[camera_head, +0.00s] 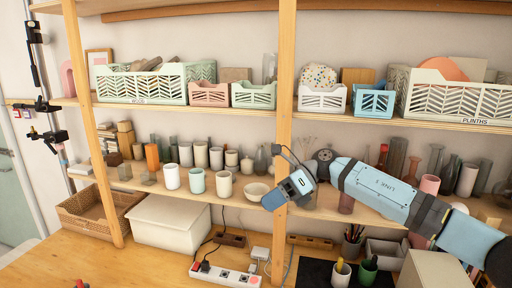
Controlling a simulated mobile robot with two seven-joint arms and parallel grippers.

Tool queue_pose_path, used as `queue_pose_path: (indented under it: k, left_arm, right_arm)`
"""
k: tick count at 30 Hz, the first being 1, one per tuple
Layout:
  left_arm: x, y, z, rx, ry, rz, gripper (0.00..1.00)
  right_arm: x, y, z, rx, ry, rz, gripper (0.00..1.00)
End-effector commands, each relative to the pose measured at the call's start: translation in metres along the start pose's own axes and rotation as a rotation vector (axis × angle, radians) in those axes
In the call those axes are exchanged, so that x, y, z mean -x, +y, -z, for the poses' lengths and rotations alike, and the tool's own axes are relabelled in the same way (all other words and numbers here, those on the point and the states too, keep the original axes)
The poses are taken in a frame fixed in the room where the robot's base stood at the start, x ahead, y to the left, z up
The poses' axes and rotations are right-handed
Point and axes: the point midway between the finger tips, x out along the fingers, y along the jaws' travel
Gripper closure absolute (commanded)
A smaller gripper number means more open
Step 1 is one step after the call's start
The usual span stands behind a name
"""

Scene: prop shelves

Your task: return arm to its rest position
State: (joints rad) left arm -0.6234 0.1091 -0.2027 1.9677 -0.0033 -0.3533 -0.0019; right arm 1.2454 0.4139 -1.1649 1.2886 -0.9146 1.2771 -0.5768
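My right arm comes in from the right edge, light blue and black, and reaches left in front of the shelves. My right gripper (283,192) is at its left end, in front of the middle wooden post and the lower shelf. Its fingers are not clear, so I cannot tell whether it is open or shut. I see nothing held in it. My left gripper is not in view.
Vases and cups stand on the lower shelf (145,185), with a white bowl (255,191) close to the gripper in the picture. Baskets line the upper shelf. A power strip (225,274), a white box (170,222) and a pen cup (352,243) are below.

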Motion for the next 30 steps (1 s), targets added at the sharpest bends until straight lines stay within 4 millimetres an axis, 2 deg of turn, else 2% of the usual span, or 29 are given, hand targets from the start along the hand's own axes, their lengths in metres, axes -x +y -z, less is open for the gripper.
queue_pose_path:
  k: [1, 3, 6, 12, 17, 23, 26, 29, 30]
  left_arm:
    - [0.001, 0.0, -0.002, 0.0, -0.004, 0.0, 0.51]
    - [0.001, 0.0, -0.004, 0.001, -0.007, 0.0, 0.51]
    - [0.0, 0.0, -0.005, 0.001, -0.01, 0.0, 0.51]
    - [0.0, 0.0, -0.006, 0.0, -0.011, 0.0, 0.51]
    - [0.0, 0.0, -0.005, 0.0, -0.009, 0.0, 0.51]
    - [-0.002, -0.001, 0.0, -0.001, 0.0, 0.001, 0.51]
    - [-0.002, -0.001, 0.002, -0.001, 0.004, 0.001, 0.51]
    - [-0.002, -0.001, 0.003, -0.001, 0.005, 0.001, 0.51]
    - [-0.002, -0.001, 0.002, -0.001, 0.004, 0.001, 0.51]
  right_arm:
    - [-0.025, 0.001, 0.01, -0.053, -0.085, -0.059, 0.68]
    - [-0.051, 0.004, 0.018, -0.129, -0.206, -0.125, 0.68]
    - [-0.079, 0.007, 0.029, -0.258, -0.377, -0.216, 0.68]
    - [-0.111, 0.009, 0.058, -0.567, -0.717, -0.377, 0.68]
    - [-0.12, 0.003, 0.095, -0.856, -0.978, -0.485, 0.68]
    - [-0.122, -0.012, 0.168, -1.256, -1.289, -0.587, 0.68]
    - [-0.123, -0.018, 0.215, -1.466, -1.439, -0.624, 0.68]
    - [-0.125, -0.019, 0.27, -1.68, -1.584, -0.652, 0.68]
    - [-0.127, -0.018, 0.294, -1.768, -1.642, -0.657, 0.68]
